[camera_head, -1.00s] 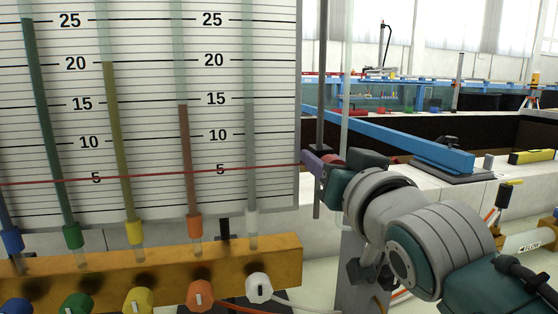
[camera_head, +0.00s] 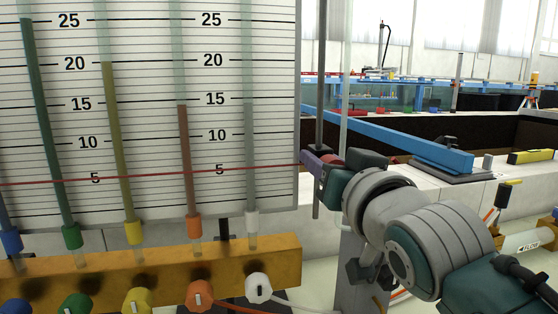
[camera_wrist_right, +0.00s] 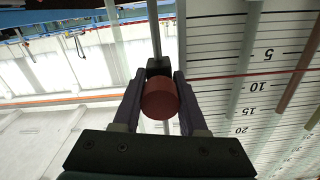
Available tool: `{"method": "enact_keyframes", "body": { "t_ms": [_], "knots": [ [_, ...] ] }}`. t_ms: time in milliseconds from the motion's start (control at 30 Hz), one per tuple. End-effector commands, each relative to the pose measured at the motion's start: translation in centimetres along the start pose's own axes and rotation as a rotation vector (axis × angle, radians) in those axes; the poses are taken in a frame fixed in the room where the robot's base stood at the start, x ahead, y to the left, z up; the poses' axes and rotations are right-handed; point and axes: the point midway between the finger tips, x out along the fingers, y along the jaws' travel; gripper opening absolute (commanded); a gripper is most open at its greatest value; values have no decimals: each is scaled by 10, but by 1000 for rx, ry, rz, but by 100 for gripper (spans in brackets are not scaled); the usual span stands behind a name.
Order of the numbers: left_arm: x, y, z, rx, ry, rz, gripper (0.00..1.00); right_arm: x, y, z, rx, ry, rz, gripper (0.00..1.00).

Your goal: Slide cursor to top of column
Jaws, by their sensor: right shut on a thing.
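The cursor is a thin red line (camera_head: 150,175) across the white scale board (camera_head: 270,120), near the 5 mark. Its right end meets a slider on a dark vertical rod (camera_head: 320,70). My right gripper (camera_head: 322,164) is shut on the slider's red knob, between its purple fingers. In the right wrist view the knob (camera_wrist_right: 160,98) sits between both fingers, with the rod (camera_wrist_right: 154,30) beyond. Tubes hold a green column (camera_head: 45,120) to near 25, a yellow column (camera_head: 116,120) to about 20 and a red column (camera_head: 186,150) to about 15. My left gripper is out of view.
A yellow manifold bar (camera_head: 170,262) with several coloured knobs runs below the tubes. A blue beam (camera_head: 400,138) and flume walls lie behind my right arm. The rod above the slider looks clear.

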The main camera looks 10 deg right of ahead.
Motion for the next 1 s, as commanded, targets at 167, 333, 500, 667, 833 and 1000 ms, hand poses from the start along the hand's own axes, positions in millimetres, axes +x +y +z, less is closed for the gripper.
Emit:
{"method": "enact_keyframes", "body": {
  "t_ms": [167,333,500,667,833,1000],
  "knots": [
    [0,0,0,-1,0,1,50,0,0,0,0,0,0,0],
    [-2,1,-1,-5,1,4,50,0,-1,-2,0,0,-1,0],
    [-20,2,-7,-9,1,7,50,0,-4,-21,1,1,0,0],
    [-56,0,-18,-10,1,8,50,0,-12,-60,1,1,0,0],
    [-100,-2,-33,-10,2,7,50,0,-21,-107,1,0,1,0],
    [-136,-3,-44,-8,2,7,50,0,-29,-147,0,1,1,0]
  ]
}}
